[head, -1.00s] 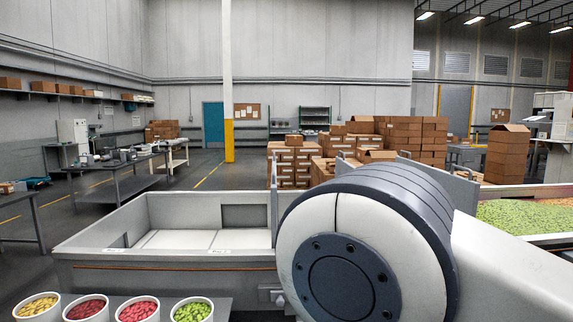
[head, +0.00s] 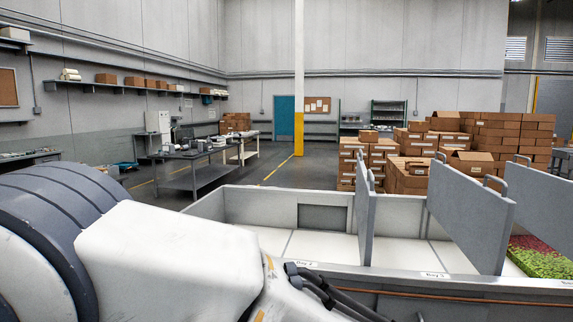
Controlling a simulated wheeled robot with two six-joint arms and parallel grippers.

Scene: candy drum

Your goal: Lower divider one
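Three grey upright divider panels with handles on top stand across the long white bin. The nearest-left divider (head: 365,215) is seen almost edge-on and rises above the bin rim. A second divider (head: 470,215) stands to its right, and a third divider (head: 552,205) is farther right, cut by the picture edge. Which of them is divider one cannot be read. My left arm fills the lower left and hides part of the bin's front. Neither gripper shows.
The bin's front wall (head: 400,268) carries labels reading Bay 2 and Bay 3. The bays at left look empty; green and red candies (head: 540,258) lie at the far right. Stacked cartons (head: 495,135) stand behind, and grey work tables (head: 195,158) stand back left.

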